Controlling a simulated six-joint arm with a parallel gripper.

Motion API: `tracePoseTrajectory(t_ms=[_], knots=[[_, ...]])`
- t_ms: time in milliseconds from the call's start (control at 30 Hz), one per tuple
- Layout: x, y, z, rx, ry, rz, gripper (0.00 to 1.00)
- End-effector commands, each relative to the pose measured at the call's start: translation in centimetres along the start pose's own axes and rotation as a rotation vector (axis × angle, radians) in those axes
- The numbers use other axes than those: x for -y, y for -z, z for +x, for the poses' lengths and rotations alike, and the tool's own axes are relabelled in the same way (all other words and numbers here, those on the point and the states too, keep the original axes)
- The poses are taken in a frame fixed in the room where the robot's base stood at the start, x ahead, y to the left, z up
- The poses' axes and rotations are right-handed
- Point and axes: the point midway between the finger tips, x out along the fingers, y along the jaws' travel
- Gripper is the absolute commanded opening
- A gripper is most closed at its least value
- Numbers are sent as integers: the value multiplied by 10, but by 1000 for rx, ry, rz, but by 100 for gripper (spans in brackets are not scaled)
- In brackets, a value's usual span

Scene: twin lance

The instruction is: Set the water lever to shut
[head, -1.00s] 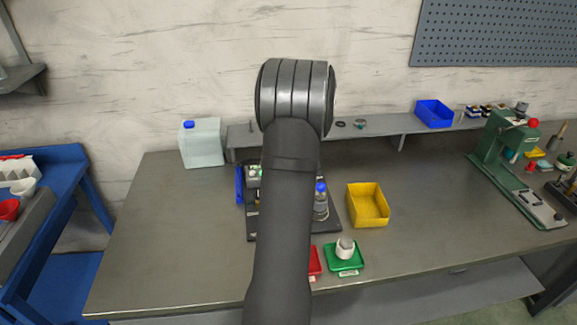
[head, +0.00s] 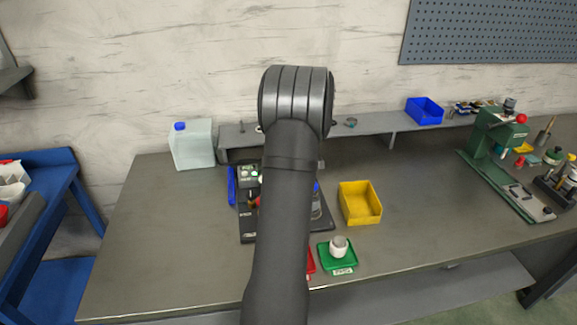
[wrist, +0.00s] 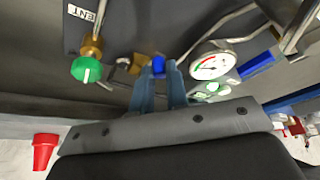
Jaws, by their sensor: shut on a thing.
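In the wrist view, my gripper (wrist: 160,70) is shut on a small blue lever (wrist: 158,64), whose end shows between the two fingertips. The lever is mostly hidden by the fingers, so its exact angle cannot be told. A brass fitting lies just beside it. In the head view, my arm hides the gripper and the lever. Part of the dark apparatus board (head: 246,225) shows to the left of my arm on the bench.
In the wrist view, a green knob (wrist: 87,69) on brass is left of the fingers. A pressure gauge (wrist: 210,65) and a blue part (wrist: 257,65) are right. A yellow bin (head: 360,203) and a green tray (head: 324,253) holding a white cup stand right of the board.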

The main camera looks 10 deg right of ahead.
Motion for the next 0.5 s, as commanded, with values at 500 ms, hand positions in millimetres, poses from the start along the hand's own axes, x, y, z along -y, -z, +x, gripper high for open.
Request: tracePoseTrajectory(t_ms=[500], knots=[[0,0,0,0,-1,1,36]])
